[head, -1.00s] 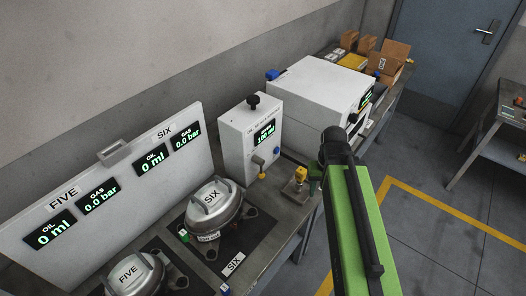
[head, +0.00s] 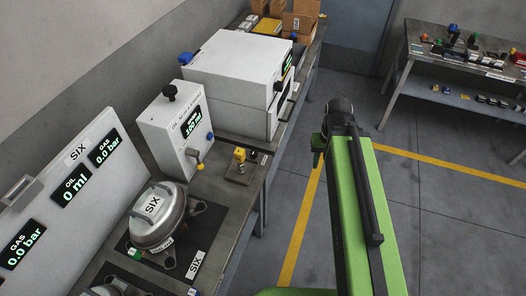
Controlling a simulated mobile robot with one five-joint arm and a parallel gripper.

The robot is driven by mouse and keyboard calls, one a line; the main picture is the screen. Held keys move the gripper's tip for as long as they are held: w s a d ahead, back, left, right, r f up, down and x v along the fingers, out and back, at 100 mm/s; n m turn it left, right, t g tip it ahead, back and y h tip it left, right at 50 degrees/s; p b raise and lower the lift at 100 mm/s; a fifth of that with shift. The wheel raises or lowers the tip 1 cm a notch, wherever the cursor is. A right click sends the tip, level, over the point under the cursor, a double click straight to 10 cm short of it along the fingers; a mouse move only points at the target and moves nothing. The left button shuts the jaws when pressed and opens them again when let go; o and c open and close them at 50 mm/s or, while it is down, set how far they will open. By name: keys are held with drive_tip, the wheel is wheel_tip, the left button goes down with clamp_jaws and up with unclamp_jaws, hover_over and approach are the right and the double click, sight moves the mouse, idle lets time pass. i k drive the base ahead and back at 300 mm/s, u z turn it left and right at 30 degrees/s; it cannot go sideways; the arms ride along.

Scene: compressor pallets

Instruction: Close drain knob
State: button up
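No part is labelled as the drain knob, and I cannot tell which one it is. My green and black arm crosses the right-centre, beyond the bench edge and apart from all of these. My gripper's fingers do not show.
A silver compressor labelled SIX (head: 155,217) sits on a dark mat at the bench front. A display panel (head: 62,185) stands behind it. A large white machine (head: 225,72) and cardboard boxes (head: 300,22) are farther along. A second table (head: 425,60) stands right, across open floor.

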sight(254, 153)
drive_tip(key=z, duration=0.15)
drive_tip(key=k, duration=1)
drive_tip(key=u, duration=0.65)
drive_tip(key=k, duration=0.55)
drive_tip(key=z, duration=0.4)
drive_tip(key=i, duration=1.55)
drive_tip(key=u, duration=0.55)
